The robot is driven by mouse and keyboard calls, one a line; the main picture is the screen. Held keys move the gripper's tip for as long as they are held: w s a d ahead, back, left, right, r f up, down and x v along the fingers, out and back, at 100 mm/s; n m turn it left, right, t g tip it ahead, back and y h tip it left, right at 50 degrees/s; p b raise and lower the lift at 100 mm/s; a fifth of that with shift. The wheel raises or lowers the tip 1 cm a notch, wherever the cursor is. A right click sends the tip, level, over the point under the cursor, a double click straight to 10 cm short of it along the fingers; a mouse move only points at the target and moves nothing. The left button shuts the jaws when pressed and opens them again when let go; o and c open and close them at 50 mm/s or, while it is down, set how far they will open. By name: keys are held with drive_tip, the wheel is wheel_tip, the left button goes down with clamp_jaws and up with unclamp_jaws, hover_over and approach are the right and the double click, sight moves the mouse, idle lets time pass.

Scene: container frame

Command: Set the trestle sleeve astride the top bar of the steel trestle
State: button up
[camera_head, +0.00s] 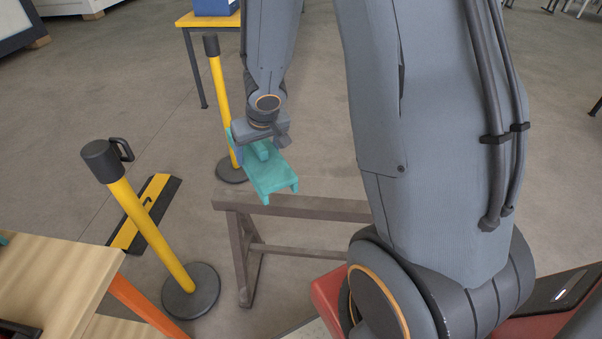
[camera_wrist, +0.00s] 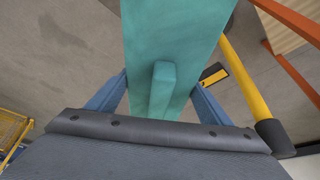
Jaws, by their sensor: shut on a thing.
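The trestle sleeve is a teal channel-shaped piece (camera_head: 270,175) with short flanges hanging down at its edges. My gripper (camera_head: 250,150) is shut on the sleeve's raised rib; in the wrist view the blue fingers flank the teal sleeve (camera_wrist: 172,40) and its rib (camera_wrist: 162,88). The steel trestle is brown-grey, and its top bar (camera_head: 300,208) runs left to right below the sleeve. The sleeve appears held above and behind the bar's left part, apart from it. My arm hides the bar's right end. The trestle does not show clearly in the wrist view.
A yellow post with a dark base (camera_head: 150,225) stands left of the trestle, and another yellow post (camera_head: 219,95) stands behind the gripper. A yellow-black floor piece (camera_head: 145,213) lies at left. A wooden table (camera_head: 55,275) is at front left.

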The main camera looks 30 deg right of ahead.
drive_tip(key=shift+w+d+f, duration=0.2)
drive_tip(key=w+d+f+n+y, duration=0.2)
drive_tip(key=d+f+n, duration=0.4)
drive_tip(key=d+f, duration=0.25)
drive_tip(key=n+g+y, duration=0.2)
drive_tip(key=n, duration=0.3)
hover_over(306, 202)
wheel_tip(306, 202, down, 9)
drive_tip(key=shift+s+d, duration=0.1)
drive_tip(key=shift+d, duration=0.2)
drive_tip(key=shift+p, duration=0.4)
drive_tip(key=shift+f+b, duration=1.1)
drive_tip(key=shift+f, duration=1)
drive_tip(key=shift+f+b, duration=0.7)
drive_tip(key=shift+f, duration=1.5)
